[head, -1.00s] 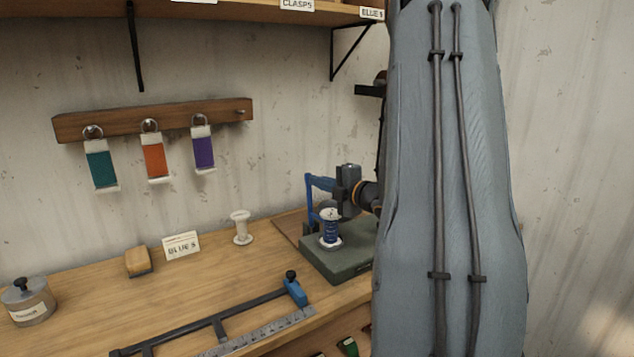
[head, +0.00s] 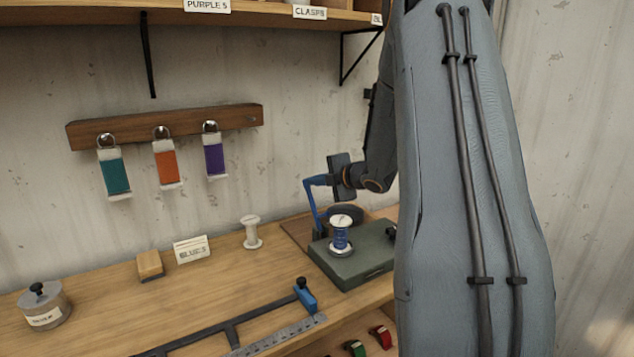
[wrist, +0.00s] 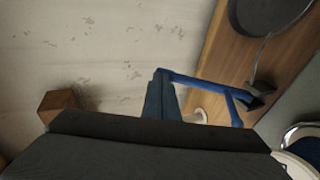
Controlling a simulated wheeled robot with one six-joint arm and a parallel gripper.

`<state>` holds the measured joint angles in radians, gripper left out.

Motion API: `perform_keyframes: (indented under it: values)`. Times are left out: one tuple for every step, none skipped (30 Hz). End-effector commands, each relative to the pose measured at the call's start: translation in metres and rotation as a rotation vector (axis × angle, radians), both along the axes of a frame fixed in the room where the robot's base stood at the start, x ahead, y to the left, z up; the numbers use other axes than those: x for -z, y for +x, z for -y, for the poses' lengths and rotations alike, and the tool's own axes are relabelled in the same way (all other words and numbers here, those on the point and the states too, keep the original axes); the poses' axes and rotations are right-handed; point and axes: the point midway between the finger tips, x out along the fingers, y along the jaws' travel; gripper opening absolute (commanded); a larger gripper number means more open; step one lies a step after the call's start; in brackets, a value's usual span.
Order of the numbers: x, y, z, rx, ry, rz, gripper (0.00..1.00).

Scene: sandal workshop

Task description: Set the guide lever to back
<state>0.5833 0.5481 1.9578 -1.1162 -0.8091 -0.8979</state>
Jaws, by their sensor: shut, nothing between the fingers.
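A blue lever-like bar (head: 311,207) rises beside the green machine base (head: 350,270), behind a blue-wound spool (head: 341,237). It leans with its top to the left. In the wrist view the thin blue bar (wrist: 205,85) runs from my fingertips down to a dark foot. My gripper (head: 318,181) is shut and empty, its blue fingers level with the bar's top. In the wrist view my gripper (wrist: 161,85) meets the bar's end; whether they touch I cannot tell. The lever's markings are not visible.
A white spool (head: 251,233), a card (head: 191,249), a tan block (head: 150,265) and a lidded pot (head: 44,305) stand on the bench. A rail with a blue stop (head: 305,297) lies in front. Three tags hang from a wall rack (head: 165,127).

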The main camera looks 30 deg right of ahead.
Motion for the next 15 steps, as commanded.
perform_keyframes:
  values:
    - [0.0, -0.002, 0.0, 0.0, 0.001, 0.0, 0.0]
    - [0.001, -0.003, 0.0, 0.0, 0.001, 0.0, 0.0]
    - [0.001, -0.004, 0.0, 0.0, 0.001, 0.0, 0.0]
    - [0.002, -0.006, 0.0, 0.0, 0.001, 0.0, 0.0]
    - [0.002, -0.007, 0.0, 0.0, 0.001, 0.0, 0.0]
    - [0.003, -0.009, 0.001, 0.0, 0.001, 0.001, 0.0]
    - [0.003, -0.01, 0.001, 0.001, 0.001, 0.001, 0.0]
    - [0.003, -0.011, 0.001, 0.001, 0.001, 0.001, 0.0]
    - [0.004, -0.013, 0.001, 0.001, 0.0, 0.001, 0.0]
    - [0.004, -0.013, 0.001, 0.001, 0.0, 0.0, 0.0]
    - [0.004, -0.014, 0.001, 0.001, 0.0, 0.0, 0.0]
    - [0.004, -0.014, 0.001, 0.0, 0.0, 0.0, 0.0]
    - [0.004, -0.015, 0.001, 0.0, 0.0, 0.0, 0.0]
    - [0.004, -0.015, 0.001, 0.0, 0.0, 0.0, 0.0]
    - [0.004, -0.014, 0.001, 0.0, 0.0, 0.0, 0.0]
